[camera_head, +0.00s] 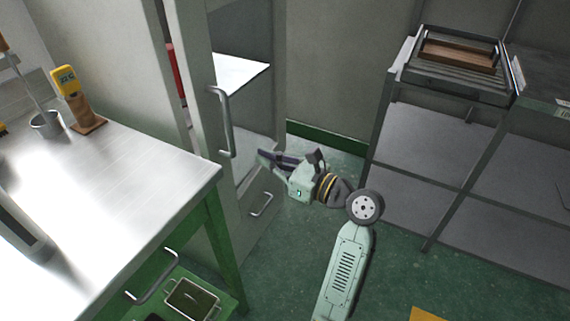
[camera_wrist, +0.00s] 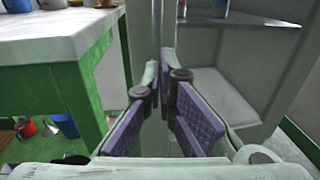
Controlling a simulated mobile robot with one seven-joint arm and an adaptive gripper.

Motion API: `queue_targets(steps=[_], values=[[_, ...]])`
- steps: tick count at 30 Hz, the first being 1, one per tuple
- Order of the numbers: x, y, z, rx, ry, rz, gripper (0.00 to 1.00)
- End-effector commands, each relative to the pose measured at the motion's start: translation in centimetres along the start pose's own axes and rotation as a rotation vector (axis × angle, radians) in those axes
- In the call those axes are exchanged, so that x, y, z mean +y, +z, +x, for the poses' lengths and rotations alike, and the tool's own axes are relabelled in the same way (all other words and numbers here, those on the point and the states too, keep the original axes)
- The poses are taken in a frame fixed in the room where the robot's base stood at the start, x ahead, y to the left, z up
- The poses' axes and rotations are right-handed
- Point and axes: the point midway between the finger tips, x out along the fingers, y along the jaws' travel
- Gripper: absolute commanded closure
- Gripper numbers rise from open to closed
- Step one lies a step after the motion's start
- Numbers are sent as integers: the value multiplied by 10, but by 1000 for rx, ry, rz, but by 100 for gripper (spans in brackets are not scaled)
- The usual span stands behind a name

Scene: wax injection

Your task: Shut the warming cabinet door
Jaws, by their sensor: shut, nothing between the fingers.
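The warming cabinet door (camera_head: 205,100) is a tall grey panel standing open, seen at a steep angle, with a vertical bar handle (camera_head: 222,120). The cabinet (camera_head: 278,70) behind it shows its inside, with a light shelf (camera_head: 240,68). My gripper (camera_head: 262,157) is in front of the opening, just right of the door handle and lower. It appears apart from the handle. In the wrist view my purple-padded fingers (camera_wrist: 166,68) come together at the tips with nothing between them, pointing toward the door edge and the open cabinet. The door's hinges are hidden.
A steel-topped green workbench (camera_head: 120,165) stands left, close to the door. A lower handle (camera_head: 262,205) is below the cabinet opening. A grey rack (camera_head: 385,100) with a wooden-block tray stands at right.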

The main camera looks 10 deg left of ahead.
Motion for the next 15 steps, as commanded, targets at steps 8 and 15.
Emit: queue_targets(steps=[8, 15], values=[[0, 2, 49, 0, 1, -2, 100], [0, 0, 63, 0, -2, -2, 100]])
